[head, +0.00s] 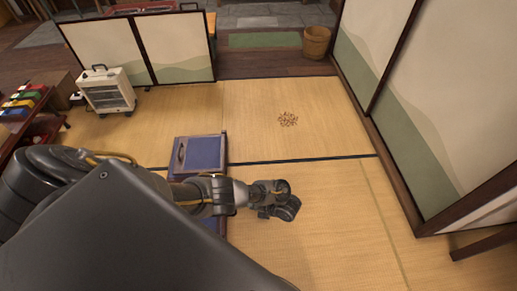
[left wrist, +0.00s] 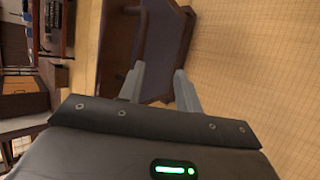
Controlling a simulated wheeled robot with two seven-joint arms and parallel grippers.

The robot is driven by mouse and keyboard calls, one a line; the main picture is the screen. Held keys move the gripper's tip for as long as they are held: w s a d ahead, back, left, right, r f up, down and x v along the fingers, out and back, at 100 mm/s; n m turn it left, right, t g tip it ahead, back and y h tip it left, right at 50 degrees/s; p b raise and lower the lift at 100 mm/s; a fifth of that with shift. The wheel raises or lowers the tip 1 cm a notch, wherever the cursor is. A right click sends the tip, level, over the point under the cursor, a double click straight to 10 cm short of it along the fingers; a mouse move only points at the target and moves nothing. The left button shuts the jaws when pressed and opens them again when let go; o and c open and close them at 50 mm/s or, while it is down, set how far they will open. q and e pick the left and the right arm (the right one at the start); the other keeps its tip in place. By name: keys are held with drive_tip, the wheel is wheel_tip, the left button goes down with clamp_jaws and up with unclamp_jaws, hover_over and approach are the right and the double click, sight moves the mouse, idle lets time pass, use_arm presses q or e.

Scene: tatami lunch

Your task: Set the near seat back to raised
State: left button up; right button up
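The near seat is a low floor chair with blue panels and a brown wooden frame (head: 200,152), left of centre on the tatami in the head view. My arm crosses in front of it and hides its middle. A blue part shows above the arm and a small strip below, so the back's angle is hard to tell. My left gripper (head: 285,207) is to the right of the chair, low over the mat. In the left wrist view, its two fingers (left wrist: 158,78) are apart, with the chair's brown frame and dark panel (left wrist: 168,40) beyond and between them. No contact is clear.
Small brown scraps (head: 288,119) lie on the mat. A white heater (head: 107,92) stands at the back left by a sliding screen (head: 175,48). A low table with coloured boxes (head: 25,100) is at the left. Tatami right of my gripper is clear up to the wall panels (head: 400,120).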

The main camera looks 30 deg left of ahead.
use_arm(q)
drive_tip(key=p+v, duration=0.1)
drive_tip(key=v, duration=0.4)
drive_tip(key=shift+s+d+r+p, duration=0.1)
drive_tip(key=shift+d+r+p, duration=0.1)
drive_tip(key=shift+r+p, duration=0.15)
use_arm(e)
drive_tip(key=x, duration=0.3)
drive_tip(key=s+x, duration=0.1)
drive_tip(key=x, duration=0.1)
drive_tip(key=shift+f, duration=0.15)
